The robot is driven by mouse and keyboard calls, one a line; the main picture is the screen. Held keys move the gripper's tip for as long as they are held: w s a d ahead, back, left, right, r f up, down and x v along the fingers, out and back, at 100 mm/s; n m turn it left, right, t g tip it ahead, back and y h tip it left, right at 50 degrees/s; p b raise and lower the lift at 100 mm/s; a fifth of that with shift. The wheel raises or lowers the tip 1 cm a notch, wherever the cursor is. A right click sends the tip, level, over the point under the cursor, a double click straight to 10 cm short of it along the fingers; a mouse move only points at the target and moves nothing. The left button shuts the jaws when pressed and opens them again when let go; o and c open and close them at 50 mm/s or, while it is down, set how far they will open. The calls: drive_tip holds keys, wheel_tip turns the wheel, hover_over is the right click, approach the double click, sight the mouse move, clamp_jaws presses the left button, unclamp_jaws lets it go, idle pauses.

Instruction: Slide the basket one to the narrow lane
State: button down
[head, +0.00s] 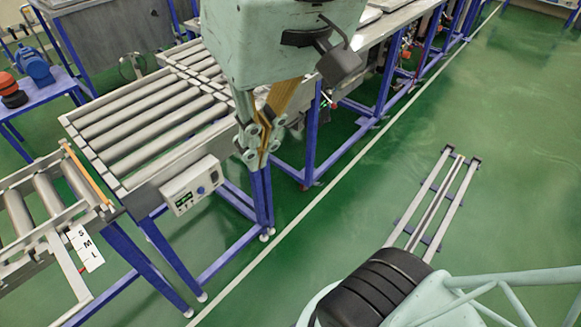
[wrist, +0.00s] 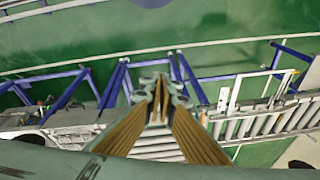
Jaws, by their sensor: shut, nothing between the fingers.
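My gripper (head: 258,150) is shut and empty, pointing down in front of the near side of the wide roller conveyor (head: 150,115). In the wrist view its fingertips (wrist: 160,88) are together, with the conveyor's rollers behind them. A second roller section (head: 48,195) is at the left edge, with an orange bar across its end and a card (head: 85,248) marked S, M, L. I cannot tell which section is the narrow lane. No basket can be made out; my arm hides part of the conveyor line.
A control box (head: 193,185) is on the wide conveyor's front. Blue legs stand below the conveyors. A blue side table (head: 55,92) holds a blue object and an orange-and-black one. The green floor (head: 370,185) on the right is mostly clear, with a rail on it.

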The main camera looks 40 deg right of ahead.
drive_tip(key=w+a+f+m+g+y+b, duration=0.1)
drive_tip(key=w+a+f+m+y, duration=0.1)
drive_tip(key=w+f+m+y, duration=0.3)
drive_tip(key=w+a+f+m+g+y+b, duration=0.1)
drive_tip(key=w+a+f+m+y+b, duration=0.1)
drive_tip(key=w+m, duration=0.35)
drive_tip(key=w+d+f+m+t+y, duration=0.1)
drive_tip(key=w+d+m+t+y, duration=0.15)
drive_tip(key=w+d, duration=0.4)
drive_tip(key=w+d+f+m+t+y, duration=0.1)
drive_tip(key=w+d+m+t+y, duration=0.2)
drive_tip(key=w, duration=0.7)
drive_tip(key=w+d+f+m+t+h+b, duration=0.1)
drive_tip(key=w+d+f+m+t+h, duration=0.2)
drive_tip(key=d, duration=0.7)
drive_tip(key=w+d+f+m+t+h, duration=0.1)
drive_tip(key=w+d+f+m+t, duration=0.4)
drive_tip(key=d, duration=0.6)
drive_tip(key=d+f+m+t+h, duration=0.1)
drive_tip(key=d+f+m+h, duration=0.2)
drive_tip(key=d, duration=0.8)
drive_tip(key=s+d+f+m+t+h, duration=0.1)
drive_tip(key=d+f+m+t+h, duration=0.1)
drive_tip(key=d+m, duration=0.4)
drive_tip(key=d+f+h, duration=0.1)
drive_tip(key=d+f, duration=0.1)
drive_tip(key=d, duration=0.3)
drive_tip(key=shift+d+f+h+b, duration=0.2)
drive_tip(key=shift+d+h+b, duration=0.05)
drive_tip(key=shift+h+b, duration=0.15)
